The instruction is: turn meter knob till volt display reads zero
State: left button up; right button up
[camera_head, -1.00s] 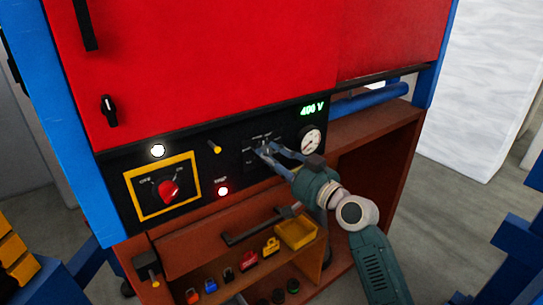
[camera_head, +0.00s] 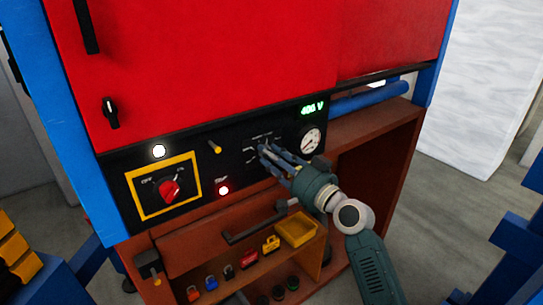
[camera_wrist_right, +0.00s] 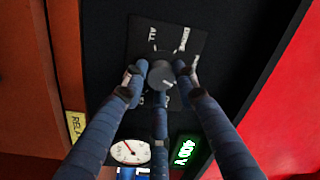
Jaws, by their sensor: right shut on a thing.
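The meter knob is a small dark round knob on a labelled dial plate (camera_wrist_right: 150,38), and it shows between my fingertips in the right wrist view (camera_wrist_right: 162,76). My right gripper (camera_head: 267,153) is shut on the knob, with fingers on both sides of it and a third finger below in the wrist view. In the head view the fingers mostly hide the knob. The green volt display (camera_head: 312,108) is lit and appears to read 406 V; it also shows in the wrist view (camera_wrist_right: 185,151). My left gripper is not in view.
A round white gauge (camera_head: 310,140) sits right of the knob. Below, an open shelf holds several coloured padlocks and a yellow box (camera_head: 298,229).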

jog(key=shift+s+a+f, duration=0.1)
jog(key=shift+a+f, duration=0.05)
jog(key=shift+f, duration=0.3)
jog(key=o, duration=0.9)
jog(key=shift+o, duration=1.2)
jog(key=shift+r, duration=0.25)
jog(key=v, duration=1.2)
